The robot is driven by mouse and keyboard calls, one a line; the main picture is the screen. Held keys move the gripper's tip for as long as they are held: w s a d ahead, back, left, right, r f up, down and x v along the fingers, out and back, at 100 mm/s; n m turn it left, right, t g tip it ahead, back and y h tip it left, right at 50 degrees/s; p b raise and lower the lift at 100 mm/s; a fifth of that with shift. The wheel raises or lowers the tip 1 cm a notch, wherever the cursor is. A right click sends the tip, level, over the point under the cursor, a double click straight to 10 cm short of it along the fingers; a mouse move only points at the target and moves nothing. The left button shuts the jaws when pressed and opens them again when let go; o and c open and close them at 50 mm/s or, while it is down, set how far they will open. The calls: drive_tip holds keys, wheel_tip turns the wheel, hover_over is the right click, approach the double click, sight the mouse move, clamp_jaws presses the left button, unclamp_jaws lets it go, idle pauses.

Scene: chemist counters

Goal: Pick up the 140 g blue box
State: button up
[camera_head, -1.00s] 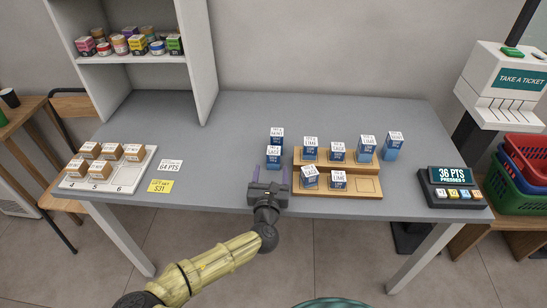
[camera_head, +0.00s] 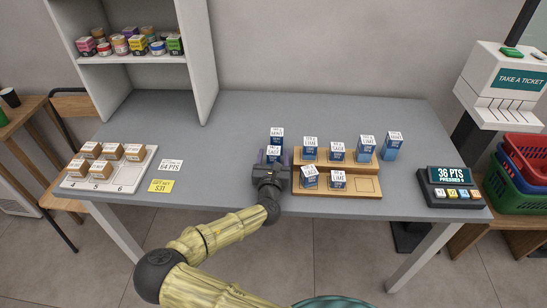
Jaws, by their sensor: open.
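Several blue boxes with white labelled tops stand on the grey counter. One labelled SAGE (camera_head: 272,151) stands directly beyond my gripper (camera_head: 272,158). My gripper is open, with its fingers at either side of this box, and it hides the box's lower part. I cannot tell whether the fingers touch it. A box labelled MINT (camera_head: 277,136) stands just behind. More blue boxes, LIME (camera_head: 310,149) among them, stand on and beside a wooden stepped rack (camera_head: 352,168) to the right. The weight print is too small to read, so I cannot tell which box is 140 g.
A keypad display (camera_head: 448,175) reading 36 PTS stands at the right. The counter (camera_head: 222,150) is clear left of my gripper.

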sight(273, 150)
drive_tip(key=shift+w, duration=0.4)
drive_tip(key=c, duration=1.1)
drive_tip(key=shift+c, duration=0.2)
drive_tip(key=shift+r, duration=0.1)
wheel_tip(273, 150, up, 10)
drive_tip(key=shift+f, duration=0.1)
